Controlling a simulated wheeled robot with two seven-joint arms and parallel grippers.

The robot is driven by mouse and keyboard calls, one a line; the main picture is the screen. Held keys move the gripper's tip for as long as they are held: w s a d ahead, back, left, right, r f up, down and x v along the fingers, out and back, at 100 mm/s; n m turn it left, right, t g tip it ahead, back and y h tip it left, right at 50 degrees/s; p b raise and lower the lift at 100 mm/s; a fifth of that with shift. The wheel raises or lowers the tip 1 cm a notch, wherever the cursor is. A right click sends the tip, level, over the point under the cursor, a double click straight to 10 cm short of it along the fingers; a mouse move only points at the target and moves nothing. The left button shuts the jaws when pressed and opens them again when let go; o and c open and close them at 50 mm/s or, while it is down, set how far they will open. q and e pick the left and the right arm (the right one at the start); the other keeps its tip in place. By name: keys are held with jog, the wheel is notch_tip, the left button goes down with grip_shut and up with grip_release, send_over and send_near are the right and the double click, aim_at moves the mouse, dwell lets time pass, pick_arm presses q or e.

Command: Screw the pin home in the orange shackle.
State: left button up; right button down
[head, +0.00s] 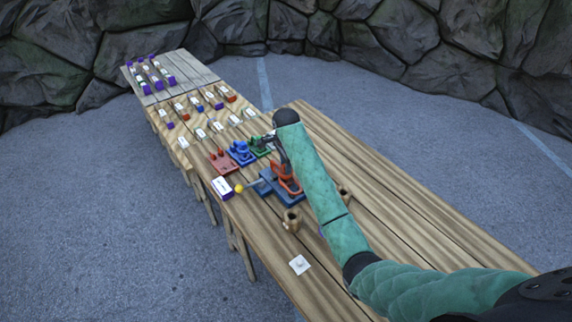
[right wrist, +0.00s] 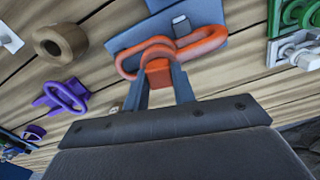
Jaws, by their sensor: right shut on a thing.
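The orange shackle (head: 289,184) sits on the blue fixture (head: 266,190) on the long wooden table, partly hidden by my right arm. In the right wrist view the orange shackle (right wrist: 205,44) shows as a rounded loop against the blue fixture (right wrist: 205,12). My right gripper (right wrist: 161,82) is shut on an orange block, which looks like the head of the pin (right wrist: 158,70), at the near side of the shackle. How far the pin is screwed in is hidden. My left gripper is not in view.
Red (head: 223,161), blue (head: 240,152) and green (head: 259,146) fixtures stand beyond the shackle. A lever with a yellow knob (head: 239,188) sticks out left. The table's near right is clear.

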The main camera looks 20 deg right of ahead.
jog(key=c, duration=1.2)
grip_release()
jog(key=shift+c, duration=0.2)
jog(key=o, duration=0.6)
notch_tip(320, 180, up, 4)
jog(key=shift+w+f+b, duration=0.1)
jog(key=shift+b, duration=0.2)
jog(key=shift+r+p, duration=0.3)
jog(key=shift+r, duration=1.65)
